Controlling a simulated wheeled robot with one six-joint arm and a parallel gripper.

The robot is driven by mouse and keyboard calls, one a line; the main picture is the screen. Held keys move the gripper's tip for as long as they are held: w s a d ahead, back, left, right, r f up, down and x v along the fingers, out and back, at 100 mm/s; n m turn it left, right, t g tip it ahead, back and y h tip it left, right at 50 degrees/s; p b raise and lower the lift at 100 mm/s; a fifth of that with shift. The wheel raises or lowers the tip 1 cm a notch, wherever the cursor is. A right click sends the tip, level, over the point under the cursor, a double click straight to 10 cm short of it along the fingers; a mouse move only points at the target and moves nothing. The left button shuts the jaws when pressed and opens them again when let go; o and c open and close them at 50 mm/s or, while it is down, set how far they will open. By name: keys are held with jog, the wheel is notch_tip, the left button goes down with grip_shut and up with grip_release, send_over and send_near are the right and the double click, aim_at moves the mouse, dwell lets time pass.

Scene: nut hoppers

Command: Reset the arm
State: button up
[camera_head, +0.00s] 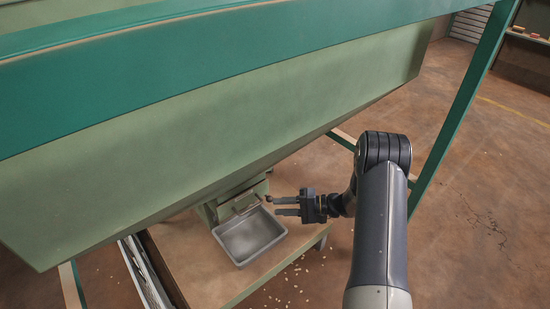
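My arm reaches in from the lower right, and my gripper (273,205) points left, under the green hopper (230,130). Its two dark fingers are apart with a gap between them, and I see nothing held there. The fingertips are beside the hopper's outlet (240,200) and appear above the right rim of a grey tray; contact cannot be judged. A small reddish spot shows at the upper fingertip; I cannot tell what it is.
The grey tray (248,236) sits on a wooden bench (195,262) below the outlet and looks empty. Teal frame posts (462,105) stand to the right of the hopper. Small pale bits (297,270) lie on the floor. Open brown floor (490,220) extends right; shelves stand far back.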

jog(key=s+a+f, duration=0.1)
jog(key=a, duration=0.7)
jog(key=shift+s+f, duration=0.15)
jog(key=shift+f, duration=0.15)
